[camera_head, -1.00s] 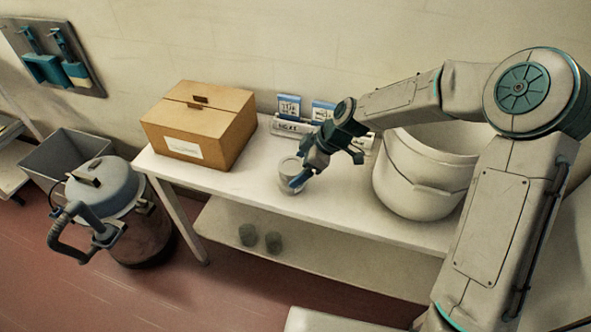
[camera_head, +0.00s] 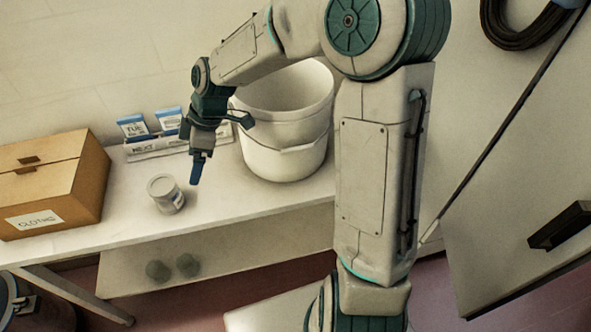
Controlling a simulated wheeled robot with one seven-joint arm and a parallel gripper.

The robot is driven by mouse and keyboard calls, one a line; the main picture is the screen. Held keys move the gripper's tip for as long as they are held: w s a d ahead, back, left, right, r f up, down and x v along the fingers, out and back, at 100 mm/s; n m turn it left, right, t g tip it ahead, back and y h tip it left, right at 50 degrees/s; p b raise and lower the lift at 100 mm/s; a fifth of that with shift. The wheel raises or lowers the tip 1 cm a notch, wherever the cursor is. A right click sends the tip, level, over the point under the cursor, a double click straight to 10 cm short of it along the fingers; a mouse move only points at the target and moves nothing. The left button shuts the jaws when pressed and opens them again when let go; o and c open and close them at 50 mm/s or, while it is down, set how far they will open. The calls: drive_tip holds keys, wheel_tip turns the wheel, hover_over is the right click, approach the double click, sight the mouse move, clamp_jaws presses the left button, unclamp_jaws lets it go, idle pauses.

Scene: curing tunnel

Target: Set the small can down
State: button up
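The small can (camera_head: 165,194), pale grey with a label on its side, stands upright on the white table (camera_head: 235,200), near the front edge and right of the cardboard box. My gripper (camera_head: 198,170), with blue fingertips, points down just right of the can. A gap shows between them, and nothing is seen in the fingers. The fingers overlap from this side, so their opening cannot be made out.
A cardboard box (camera_head: 50,185) labelled "CLOTHS" stands at the left. A white bucket (camera_head: 285,155) stands right of my gripper. Blue-and-white cards (camera_head: 133,126) stand in a holder (camera_head: 150,148) behind. Two grey cylinders (camera_head: 158,271) sit on the lower shelf.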

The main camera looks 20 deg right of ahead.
drive_tip(key=s+d+r+m+t+h, duration=0.1)
drive_tip(key=s+d+r+m+h, duration=0.1)
drive_tip(key=s+d+m, duration=0.6)
drive_tip(key=s+d+r+m+t+h, duration=0.2)
drive_tip(key=s+d+r+m, duration=0.3)
drive_tip(key=s+d+m, duration=0.4)
drive_tip(key=s+d, duration=0.1)
drive_tip(key=d, duration=0.1)
drive_tip(key=shift+d+h, duration=0.3)
drive_tip(key=shift+h, duration=0.1)
drive_tip(key=shift+s, duration=0.1)
